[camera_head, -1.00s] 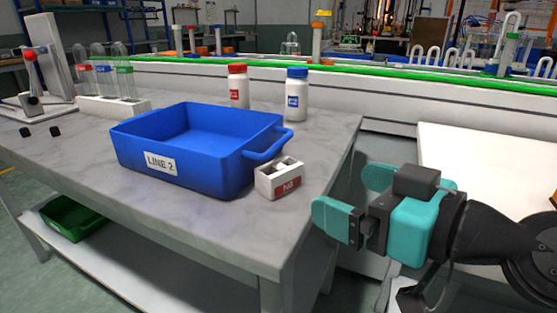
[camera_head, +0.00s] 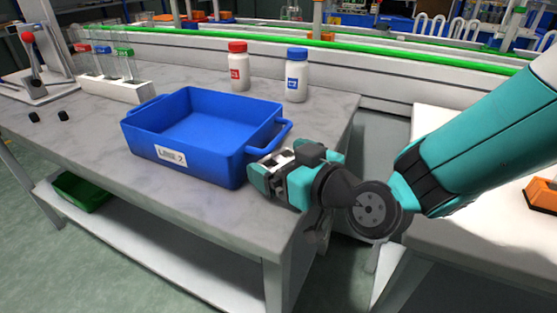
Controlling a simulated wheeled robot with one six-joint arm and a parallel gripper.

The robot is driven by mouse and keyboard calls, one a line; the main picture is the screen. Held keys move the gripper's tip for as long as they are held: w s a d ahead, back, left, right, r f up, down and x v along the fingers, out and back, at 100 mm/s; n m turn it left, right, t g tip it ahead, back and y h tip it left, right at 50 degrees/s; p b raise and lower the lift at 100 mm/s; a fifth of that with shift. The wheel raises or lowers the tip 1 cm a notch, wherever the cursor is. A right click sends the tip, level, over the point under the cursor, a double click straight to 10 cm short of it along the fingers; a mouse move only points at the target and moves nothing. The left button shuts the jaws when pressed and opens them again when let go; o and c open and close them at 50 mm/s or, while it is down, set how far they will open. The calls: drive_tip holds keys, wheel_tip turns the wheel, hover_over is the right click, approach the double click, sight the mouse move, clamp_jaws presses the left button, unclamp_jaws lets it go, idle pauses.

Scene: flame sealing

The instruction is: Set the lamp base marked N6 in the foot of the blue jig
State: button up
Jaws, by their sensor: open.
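My gripper (camera_head: 272,168) is at the right front corner of the table, beside the blue tub, with its fingers pointing left. It is open. A small white box (camera_head: 277,158) shows only in part between and behind the fingers; its red label and contents are hidden now, so I cannot read a marking. The blue-labelled tube (camera_head: 105,62) stands in the middle. I cannot tell whether this is the blue jig.
The blue tub (camera_head: 200,165), labelled LINE 2, stands mid-table and looks empty. A red-capped bottle (camera_head: 238,70) and a blue-capped bottle (camera_head: 297,80) stand behind it. A stand with a red knob (camera_head: 36,65) and two small black pieces (camera_head: 48,116) are at the left.

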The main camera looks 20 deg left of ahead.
drive_tip(key=shift+w+a+f, duration=0.1)
drive_tip(key=shift+w+a, duration=0.15)
drive_tip(key=shift+a, duration=0.15)
drive_tip(key=shift+c, duration=0.5)
drive_tip(key=c, duration=1)
drive_tip(key=shift+o, duration=0.2)
